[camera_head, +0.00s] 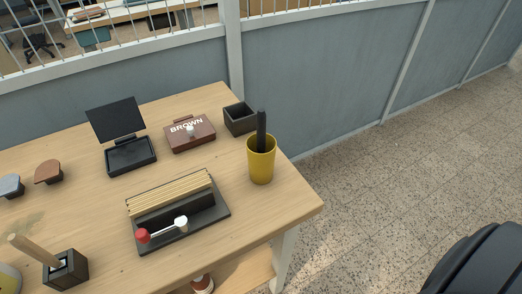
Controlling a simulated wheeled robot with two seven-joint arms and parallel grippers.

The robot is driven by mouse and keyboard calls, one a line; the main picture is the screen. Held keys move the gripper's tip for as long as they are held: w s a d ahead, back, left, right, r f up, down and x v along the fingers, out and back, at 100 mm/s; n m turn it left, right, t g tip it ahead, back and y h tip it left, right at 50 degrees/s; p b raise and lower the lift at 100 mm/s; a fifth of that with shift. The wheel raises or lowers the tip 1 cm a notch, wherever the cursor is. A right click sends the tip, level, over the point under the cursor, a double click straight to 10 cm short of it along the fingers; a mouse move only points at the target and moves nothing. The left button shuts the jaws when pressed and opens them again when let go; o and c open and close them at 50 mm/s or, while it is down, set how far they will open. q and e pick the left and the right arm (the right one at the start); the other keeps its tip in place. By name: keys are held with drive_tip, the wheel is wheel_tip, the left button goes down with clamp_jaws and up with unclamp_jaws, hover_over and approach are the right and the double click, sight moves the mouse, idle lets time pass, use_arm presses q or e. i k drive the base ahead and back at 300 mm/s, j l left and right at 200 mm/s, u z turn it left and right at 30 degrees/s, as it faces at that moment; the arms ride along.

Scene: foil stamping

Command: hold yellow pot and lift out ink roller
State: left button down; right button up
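The yellow pot (261,168) stands upright on the table near its right end. A dark handle (261,126), which looks like the ink roller's, sticks up out of the pot. Its lower part is hidden inside the pot. Neither of my grippers shows in the head view, and nothing touches the pot or the handle.
A dark open box (239,119) stands just behind the pot. A brown box marked BROWN (190,133) and a dark stamping device (130,153) stand further left. A dark tray with pale sticks (216,213) lies in front. The wooden table (285,205) is bare around the pot's front.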

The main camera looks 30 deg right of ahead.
sight(261, 114)
drive_tip(key=i+l, duration=0.1)
drive_tip(key=l, duration=0.85)
drive_tip(key=i+l, duration=0.1)
drive_tip(key=l, duration=0.8)
drive_tip(key=j, duration=0.75)
